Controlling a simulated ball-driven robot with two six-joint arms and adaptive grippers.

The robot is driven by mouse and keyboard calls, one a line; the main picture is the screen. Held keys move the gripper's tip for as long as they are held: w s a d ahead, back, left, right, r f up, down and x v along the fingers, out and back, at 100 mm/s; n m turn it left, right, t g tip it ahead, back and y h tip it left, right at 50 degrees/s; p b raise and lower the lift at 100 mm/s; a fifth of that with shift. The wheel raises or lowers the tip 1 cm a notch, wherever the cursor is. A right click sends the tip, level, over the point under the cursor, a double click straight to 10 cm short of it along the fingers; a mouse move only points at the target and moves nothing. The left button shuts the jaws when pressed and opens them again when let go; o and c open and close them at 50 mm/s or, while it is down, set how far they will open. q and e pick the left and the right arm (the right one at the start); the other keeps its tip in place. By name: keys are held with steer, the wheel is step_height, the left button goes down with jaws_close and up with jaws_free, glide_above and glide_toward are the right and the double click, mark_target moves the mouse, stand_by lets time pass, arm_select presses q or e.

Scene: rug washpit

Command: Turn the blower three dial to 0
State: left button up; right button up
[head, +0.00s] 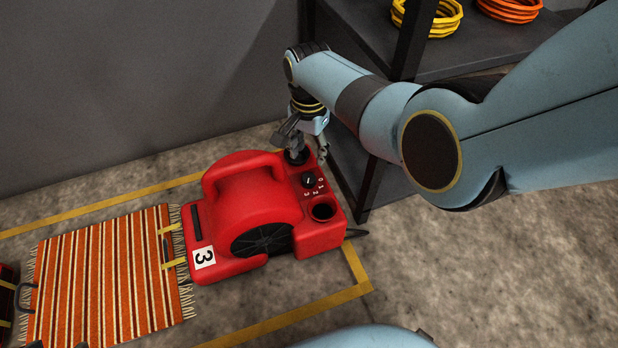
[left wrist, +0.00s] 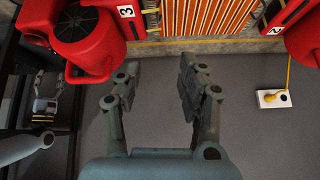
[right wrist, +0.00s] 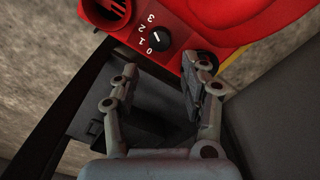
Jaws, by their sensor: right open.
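The red blower three (head: 255,205), with a 3 label, stands upright on the floor in the head view. Its black dial (head: 308,180) is on the right end, with printed numbers 0 to 3 beside it. In the right wrist view the dial (right wrist: 158,39) has a small white mark; I cannot tell surely which number it points at. My right gripper (head: 306,154) is at the blower's back corner, behind the dial. Its fingers (right wrist: 161,76) are open and empty, just short of the dial in that view. My left gripper (left wrist: 152,78) is open and empty, away from the blower.
A dark shelf (head: 455,55) with yellow and orange coils is right behind the blower. A grey wall is behind. A striped rug (head: 100,275) lies left of the blower. Yellow tape marks the concrete floor. Blower two (left wrist: 297,38) shows in the left wrist view.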

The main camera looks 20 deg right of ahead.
mark_target(309, 177)
step_height(309, 177, down, 3)
steer(key=shift+s+f+b, duration=0.1)
steer(key=shift+f+b, duration=0.05)
steer(key=shift+b, duration=0.65)
steer(key=shift+f+b, duration=0.3)
steer(key=shift+f, duration=0.1)
steer(key=shift+f+b, duration=0.55)
steer(key=shift+f, duration=0.25)
steer(key=shift+f+b, duration=0.55)
steer(key=shift+f, duration=0.25)
steer(key=shift+f+b, duration=0.65)
steer(key=shift+f, duration=0.3)
arm_select(q)
steer(key=w+d+r+m+t+h, duration=0.1)
steer(key=w+d+r+t, duration=0.1)
steer(key=w+r+t, duration=0.5)
steer(key=shift+w+r+t+h, duration=0.4)
steer(key=shift+r+t, duration=0.55)
steer(key=shift+t, duration=1.25)
arm_select(e)
steer(key=c, duration=0.9)
